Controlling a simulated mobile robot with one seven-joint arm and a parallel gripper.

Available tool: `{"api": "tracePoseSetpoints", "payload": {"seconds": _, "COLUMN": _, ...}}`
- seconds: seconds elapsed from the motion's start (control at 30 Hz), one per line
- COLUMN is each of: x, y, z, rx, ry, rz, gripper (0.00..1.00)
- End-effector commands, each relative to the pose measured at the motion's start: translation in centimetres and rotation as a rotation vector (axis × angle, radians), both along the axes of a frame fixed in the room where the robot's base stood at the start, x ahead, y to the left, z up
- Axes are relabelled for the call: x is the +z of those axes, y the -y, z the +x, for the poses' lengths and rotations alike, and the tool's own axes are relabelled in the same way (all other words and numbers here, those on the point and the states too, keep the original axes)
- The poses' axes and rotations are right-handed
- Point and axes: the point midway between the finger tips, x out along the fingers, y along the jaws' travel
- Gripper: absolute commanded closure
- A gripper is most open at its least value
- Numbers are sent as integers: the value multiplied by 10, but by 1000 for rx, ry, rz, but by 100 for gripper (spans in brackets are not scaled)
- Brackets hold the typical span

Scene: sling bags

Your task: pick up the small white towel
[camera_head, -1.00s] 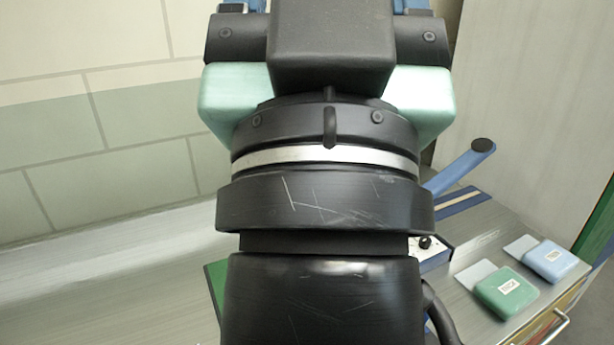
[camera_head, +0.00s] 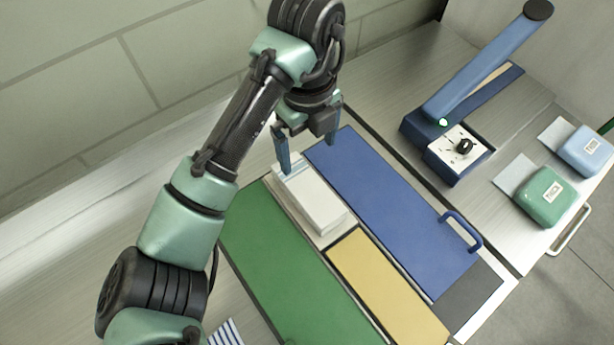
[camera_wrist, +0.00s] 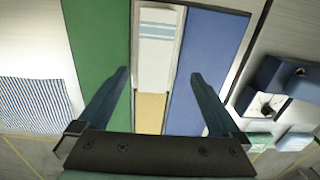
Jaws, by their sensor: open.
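The small white towel (camera_head: 316,204) lies folded as a flat block in a narrow slot between a green panel (camera_head: 285,265) and a blue panel (camera_head: 390,210). In the wrist view the towel (camera_wrist: 156,65) is at the top middle, with pale blue stripes across it. My gripper (camera_head: 308,152) is open and empty. In the head view its fingers are near the towel's far, striped end. In the wrist view my gripper (camera_wrist: 160,82) has one finger over the green panel and one over the blue panel, with the towel beyond and between them.
A yellow panel (camera_head: 388,290) lies in front of the towel. The blue panel has a raised handle (camera_head: 462,230). A blue lever device (camera_head: 478,75) with a control box stands at the right, near green (camera_head: 545,197) and light-blue (camera_head: 586,152) packs. A striped cloth (camera_wrist: 35,104) lies at left.

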Motion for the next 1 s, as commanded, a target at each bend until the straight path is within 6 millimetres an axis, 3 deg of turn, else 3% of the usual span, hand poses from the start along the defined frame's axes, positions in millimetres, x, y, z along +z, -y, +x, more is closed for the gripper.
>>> {"api": "tracePoseSetpoints", "payload": {"seconds": 0.4, "x": -68, "y": -5, "z": -5, "rx": -18, "ry": -29, "rz": 12, "gripper": 0}}
{"api": "tracePoseSetpoints", "payload": {"seconds": 0.67, "x": -87, "y": -4, "z": -6, "rx": -18, "ry": -27, "rz": 12, "gripper": 0}}
{"api": "tracePoseSetpoints", "payload": {"seconds": 1.0, "x": -130, "y": -2, "z": -8, "rx": -19, "ry": -25, "rz": 12, "gripper": 0}}
